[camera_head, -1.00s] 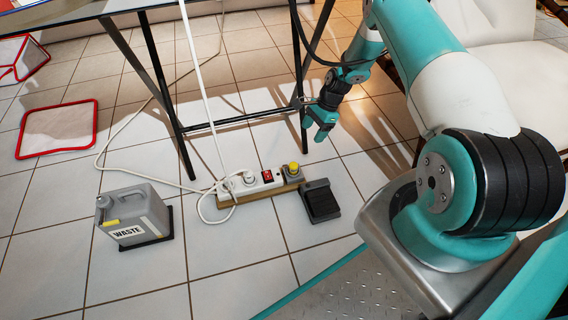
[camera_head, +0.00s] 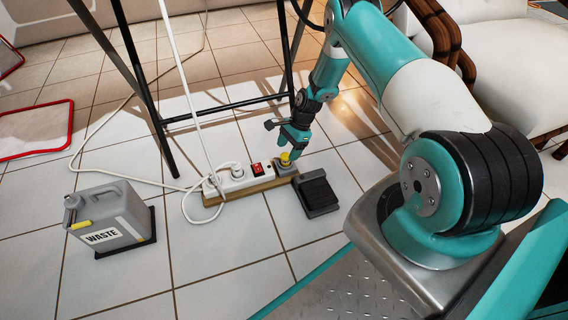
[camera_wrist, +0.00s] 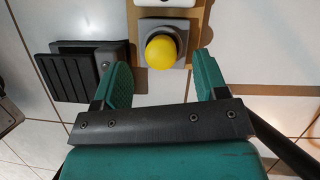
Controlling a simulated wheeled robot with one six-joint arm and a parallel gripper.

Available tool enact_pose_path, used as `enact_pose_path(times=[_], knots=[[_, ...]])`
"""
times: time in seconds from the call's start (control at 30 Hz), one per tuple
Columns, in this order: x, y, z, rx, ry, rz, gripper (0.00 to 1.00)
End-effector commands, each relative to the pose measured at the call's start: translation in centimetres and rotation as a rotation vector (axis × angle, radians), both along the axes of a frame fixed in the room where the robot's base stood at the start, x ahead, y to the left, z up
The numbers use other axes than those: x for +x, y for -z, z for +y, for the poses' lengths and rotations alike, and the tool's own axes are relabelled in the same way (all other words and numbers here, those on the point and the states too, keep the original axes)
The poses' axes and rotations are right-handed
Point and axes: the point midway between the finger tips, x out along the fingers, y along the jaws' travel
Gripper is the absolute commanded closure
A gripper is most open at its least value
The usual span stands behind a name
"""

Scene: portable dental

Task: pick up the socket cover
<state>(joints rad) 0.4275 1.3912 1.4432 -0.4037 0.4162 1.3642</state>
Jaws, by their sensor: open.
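The socket cover (camera_head: 285,160) looks like a yellow round cap on a grey square base at the right end of the power strip's wooden board. In the wrist view the yellow cap (camera_wrist: 161,52) lies between the fingers, near their tips. My gripper (camera_head: 288,152) points down just over the cap and partly hides it in the head view. In the wrist view my gripper (camera_wrist: 162,60) is open, with a finger on each side and gaps to the cap. I cannot tell how far above it the tips are.
A white power strip (camera_head: 235,178) with a red switch and plugged cables lies left of the cap. A black pedal (camera_head: 318,193) lies close on the right. A grey waste can (camera_head: 106,216) stands at left. Table legs (camera_head: 147,95) rise behind; a white cable hangs down to the strip.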

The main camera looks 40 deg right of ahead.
Motion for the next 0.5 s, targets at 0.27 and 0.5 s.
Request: enact_pose_path(times=[0.27, 0.5], knots=[[-0.1, 3.9, 0.8, 0.000, 0.008, 0.001, 0.34], [-0.1, 3.6, 0.8, 0.000, 0.009, 0.000, 0.41]])
